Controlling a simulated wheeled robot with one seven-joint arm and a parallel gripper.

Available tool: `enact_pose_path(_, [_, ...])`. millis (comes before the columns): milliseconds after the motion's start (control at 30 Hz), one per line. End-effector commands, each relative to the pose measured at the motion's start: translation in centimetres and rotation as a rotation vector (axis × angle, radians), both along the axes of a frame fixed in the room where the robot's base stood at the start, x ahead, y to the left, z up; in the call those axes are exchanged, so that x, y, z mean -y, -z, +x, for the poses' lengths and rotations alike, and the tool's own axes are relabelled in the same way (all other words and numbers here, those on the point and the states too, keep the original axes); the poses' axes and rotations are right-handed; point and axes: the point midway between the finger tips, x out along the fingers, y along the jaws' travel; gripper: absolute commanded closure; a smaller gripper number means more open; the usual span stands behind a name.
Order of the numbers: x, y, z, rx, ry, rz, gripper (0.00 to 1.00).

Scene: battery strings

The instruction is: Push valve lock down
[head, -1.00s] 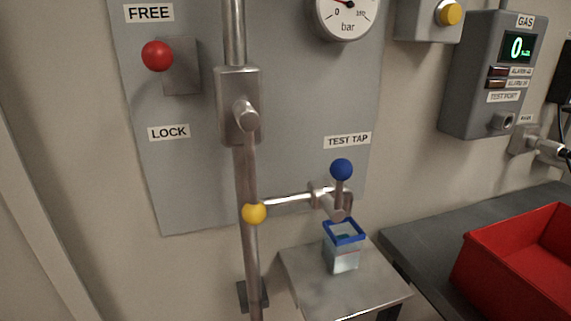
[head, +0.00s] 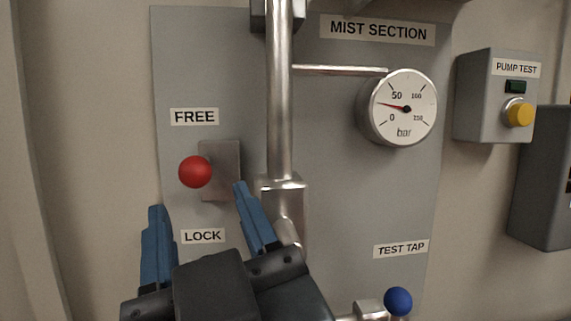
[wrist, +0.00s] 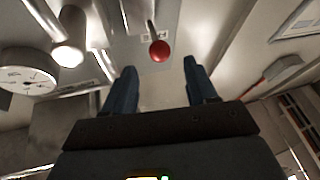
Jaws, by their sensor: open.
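The valve lock is a red ball knob (head: 195,172) on a grey block (head: 222,170), between the FREE label (head: 194,116) above and the LOCK label (head: 202,236) below. The knob sits at the block's left side, nearer mid-height between the labels. My gripper (head: 198,200) is open with blue fingers, in front of the panel and around or just below the knob in the head view. In the wrist view, the red knob (wrist: 159,50) shows ahead of the gap between the two fingers (wrist: 160,78), with nothing held. I cannot tell the exact depth gap.
A vertical steel pipe (head: 280,100) with a valve body runs close to the right of the lock. A pressure gauge (head: 404,107), a pump test box (head: 497,95) with a yellow button, and a blue test tap knob (head: 398,301) are further right. Bare wall lies left.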

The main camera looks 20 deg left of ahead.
Motion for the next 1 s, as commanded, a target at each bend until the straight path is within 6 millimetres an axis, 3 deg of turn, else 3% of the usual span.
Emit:
enact_pose_path(500, [-4.6,-2.6,4.3,-0.001,0.000,0.000,0.43])
enact_pose_path(867, [-5.1,-2.8,4.7,-0.001,0.001,0.000,0.43])
enact_pose_path(1000, [-5.1,-2.7,4.7,-0.001,0.001,0.000,0.53])
